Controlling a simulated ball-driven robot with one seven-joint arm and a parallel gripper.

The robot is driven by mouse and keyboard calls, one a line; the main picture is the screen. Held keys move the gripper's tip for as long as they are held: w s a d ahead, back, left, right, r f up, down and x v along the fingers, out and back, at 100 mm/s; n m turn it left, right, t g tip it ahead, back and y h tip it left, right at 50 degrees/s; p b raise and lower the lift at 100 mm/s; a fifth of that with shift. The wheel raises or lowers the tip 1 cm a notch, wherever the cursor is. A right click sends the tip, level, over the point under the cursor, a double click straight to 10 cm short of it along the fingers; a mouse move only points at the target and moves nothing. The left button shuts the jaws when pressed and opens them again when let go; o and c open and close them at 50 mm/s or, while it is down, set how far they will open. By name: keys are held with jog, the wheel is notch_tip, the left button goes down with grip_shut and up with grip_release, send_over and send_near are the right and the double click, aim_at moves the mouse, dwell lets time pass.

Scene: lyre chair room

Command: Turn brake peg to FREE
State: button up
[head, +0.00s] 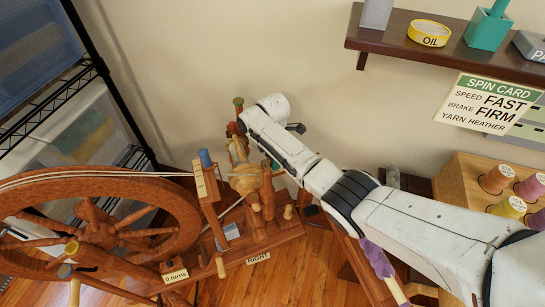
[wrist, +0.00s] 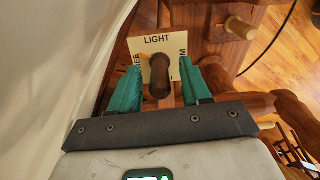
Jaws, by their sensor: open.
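In the wrist view the brake peg (wrist: 159,80) is a dark brown wooden knob standing on a cream label plate (wrist: 150,43). The plate reads LIGHT at the top, a partly covered word ending in REE at left and one ending in M at right. A small orange mark shows at the peg's upper left, between LIGHT and the left word. My gripper (wrist: 159,68) is open, with one teal finger on each side of the peg and gaps visible. In the head view my arm hides the peg and most of the gripper.
The spin card (head: 490,104) on the wall reads SPEED FAST, BRAKE FIRM, YARN HEATHER. A shelf (head: 390,43) is above; a spool box (head: 455,180) is at right.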

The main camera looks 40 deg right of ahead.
notch_tip(320, 180, up, 11)
jog(key=shift+f+p, duration=0.1)
jog(key=shift+p, duration=1)
